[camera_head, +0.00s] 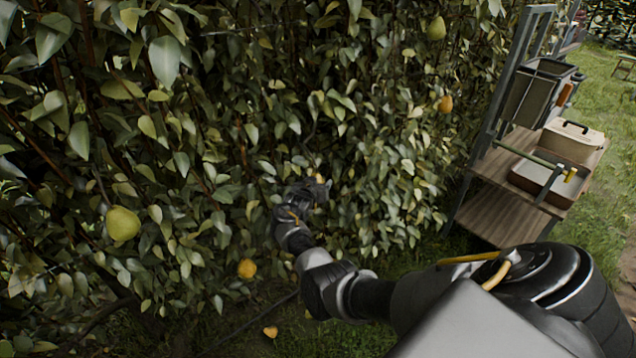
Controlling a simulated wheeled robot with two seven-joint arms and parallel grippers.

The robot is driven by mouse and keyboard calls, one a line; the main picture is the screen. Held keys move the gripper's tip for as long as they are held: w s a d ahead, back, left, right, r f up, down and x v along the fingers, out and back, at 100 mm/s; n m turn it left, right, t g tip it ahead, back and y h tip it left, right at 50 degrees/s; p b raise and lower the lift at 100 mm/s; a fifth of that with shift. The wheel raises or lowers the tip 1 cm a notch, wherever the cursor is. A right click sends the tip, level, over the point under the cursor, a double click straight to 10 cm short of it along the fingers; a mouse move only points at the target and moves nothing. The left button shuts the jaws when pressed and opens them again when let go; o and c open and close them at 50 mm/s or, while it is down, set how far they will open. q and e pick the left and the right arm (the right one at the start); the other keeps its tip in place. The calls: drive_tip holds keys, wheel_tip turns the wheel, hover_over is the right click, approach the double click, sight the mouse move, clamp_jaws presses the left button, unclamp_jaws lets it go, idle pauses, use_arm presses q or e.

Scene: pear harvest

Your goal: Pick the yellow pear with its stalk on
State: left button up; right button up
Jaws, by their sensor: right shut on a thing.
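My right gripper (318,187) reaches into the leafy hedge at the centre, its arm coming in from the lower right. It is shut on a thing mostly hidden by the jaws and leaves. A small yellow-orange patch of a pear (319,178) shows at the fingertips. Its stalk cannot be made out. Other pears hang in the foliage: a large yellow-green one (123,223) at left, a yellow-orange one (247,268) low down, an orange one (445,104) and a green one (437,28) at upper right. My left gripper is not in view.
A wooden-shelved cart (497,205) with a grey frame stands at right, holding a beige case (572,140) and a dark bin (537,92). An orange fruit (271,331) lies on the grass. Dense leaves and thin branches surround the gripper. Open grass lies beyond the cart.

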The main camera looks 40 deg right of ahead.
drive_tip(key=shift+s+a+r+g+y+p, duration=0.25)
drive_tip(key=shift+g+y+p, duration=0.2)
drive_tip(key=shift+p, duration=0.9)
drive_tip(key=shift+s+f, duration=0.1)
drive_tip(key=shift+f, duration=0.1)
drive_tip(key=shift+s+a+r+n+g+y+p, duration=0.15)
drive_tip(key=shift+n+g+y+p, duration=0.15)
drive_tip(key=shift+p, duration=0.5)
drive_tip(key=shift+s+a+p, duration=0.15)
drive_tip(key=shift+s+p, duration=0.05)
drive_tip(key=shift+p, duration=0.45)
drive_tip(key=shift+s+a+g+y, duration=0.1)
drive_tip(key=shift+s+g+y, duration=0.05)
drive_tip(key=shift+g+y, duration=0.1)
drive_tip(key=shift+p, duration=0.35)
